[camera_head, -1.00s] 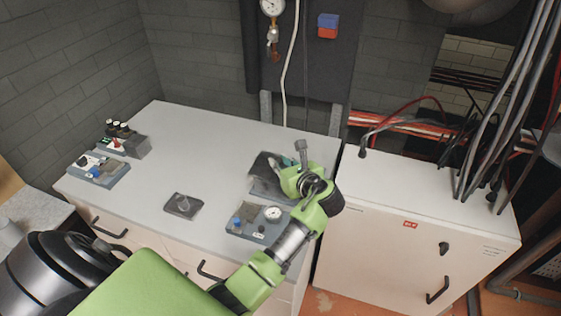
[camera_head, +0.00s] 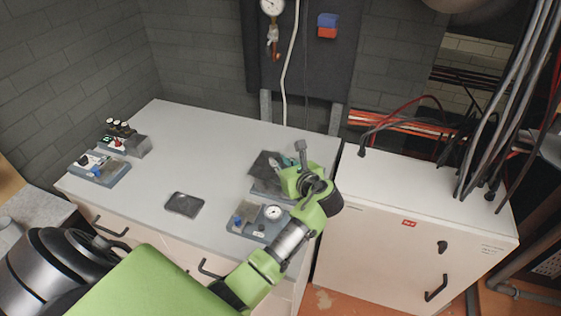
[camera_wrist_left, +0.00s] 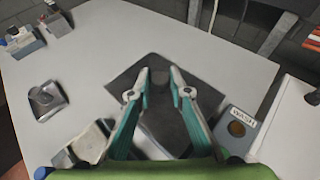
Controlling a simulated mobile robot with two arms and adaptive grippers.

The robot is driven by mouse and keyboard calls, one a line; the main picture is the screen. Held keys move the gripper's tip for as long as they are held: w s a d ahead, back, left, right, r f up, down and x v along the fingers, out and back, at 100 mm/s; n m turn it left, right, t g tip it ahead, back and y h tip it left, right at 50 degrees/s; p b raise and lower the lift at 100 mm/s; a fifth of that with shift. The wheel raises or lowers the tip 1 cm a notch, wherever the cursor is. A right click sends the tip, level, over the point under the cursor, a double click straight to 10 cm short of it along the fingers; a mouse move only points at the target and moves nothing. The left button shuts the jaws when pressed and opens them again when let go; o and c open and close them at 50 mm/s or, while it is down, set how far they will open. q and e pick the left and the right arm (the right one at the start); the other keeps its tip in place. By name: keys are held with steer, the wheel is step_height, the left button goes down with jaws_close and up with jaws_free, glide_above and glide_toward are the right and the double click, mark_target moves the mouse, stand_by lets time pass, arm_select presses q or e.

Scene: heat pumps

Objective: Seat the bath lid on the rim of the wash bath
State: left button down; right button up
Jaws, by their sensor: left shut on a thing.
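The bath lid, a dark square plate, shows in the head view (camera_head: 264,165) and in the wrist view (camera_wrist_left: 130,85). My left gripper (camera_wrist_left: 160,80) is shut on it from above, its teal fingers meeting the plate's middle; the part between the fingertips is dark and hard to make out. In the head view the gripper (camera_head: 284,166) is partly hidden behind my own wrist. The wash bath, a grey box with a WASH label (camera_wrist_left: 241,119), lies below the lid and is mostly covered. I cannot tell whether lid and rim touch. My right gripper is out of view.
A unit with a round dial (camera_head: 272,213) stands in front of the bath. A small dark block (camera_head: 184,204) lies on the bench (camera_head: 205,150) to the left. Two small devices (camera_head: 125,141) sit at the far left. The bench middle and back are clear.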

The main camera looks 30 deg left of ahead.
arm_select(q)
steer(key=shift+f, duration=0.65)
steer(key=c, duration=1.8)
jaws_free()
steer(key=shift+s+d, duration=0.1)
steer(key=v, duration=1.1)
steer(key=shift+s+d+r, duration=0.15)
steer(key=shift+d+r, duration=0.05)
steer(key=shift+d, duration=0.15)
